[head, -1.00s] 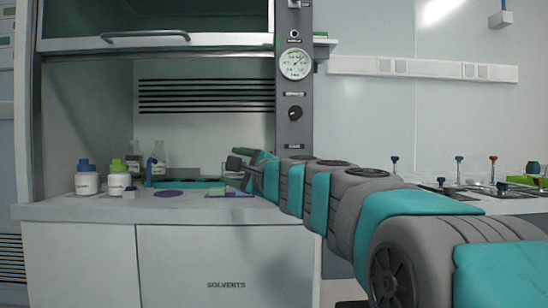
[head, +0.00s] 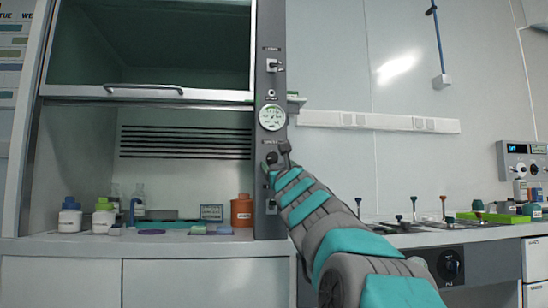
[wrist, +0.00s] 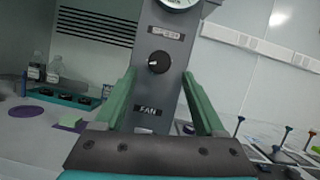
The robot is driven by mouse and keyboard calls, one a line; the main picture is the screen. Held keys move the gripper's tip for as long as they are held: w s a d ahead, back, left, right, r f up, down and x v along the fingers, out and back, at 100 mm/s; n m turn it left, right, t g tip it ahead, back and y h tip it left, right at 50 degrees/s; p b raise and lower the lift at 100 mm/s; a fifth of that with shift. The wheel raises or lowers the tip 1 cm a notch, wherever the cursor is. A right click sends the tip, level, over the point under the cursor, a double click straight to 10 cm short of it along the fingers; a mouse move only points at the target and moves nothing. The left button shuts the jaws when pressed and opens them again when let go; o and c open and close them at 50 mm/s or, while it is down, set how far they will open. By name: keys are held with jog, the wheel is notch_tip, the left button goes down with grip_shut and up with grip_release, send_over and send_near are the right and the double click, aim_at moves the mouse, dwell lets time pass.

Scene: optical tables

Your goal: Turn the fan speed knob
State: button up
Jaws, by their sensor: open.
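The fan speed knob (wrist: 159,62) is a round black knob with a pale pointer mark on the grey column of the fume hood. The wrist view shows it between a SPEED label above and a FAN label below. In the head view the knob (head: 271,158) is partly hidden by my gripper (head: 277,161). My gripper's two green fingers also show in the wrist view (wrist: 159,76), spread apart, one on each side of the knob's line. The fingers are open and hold nothing. I cannot tell how far the fingertips are from the knob.
A round gauge (head: 272,117) sits above the knob on the column. The hood sash (head: 150,92) is raised. Several bottles, an orange container (head: 242,210) and a purple mat (head: 151,232) are on the hood's worktop. A side bench (head: 420,240) stands right of the column.

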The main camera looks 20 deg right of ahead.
aim_at(273, 160)
jog(key=shift+w+d+r+p, duration=0.15)
jog(key=shift+w+r+p, duration=0.5)
jog(key=shift+w, duration=0.3)
jog(key=shift+w+d, duration=0.1)
jog(key=shift+w, duration=0.5)
grip_shut()
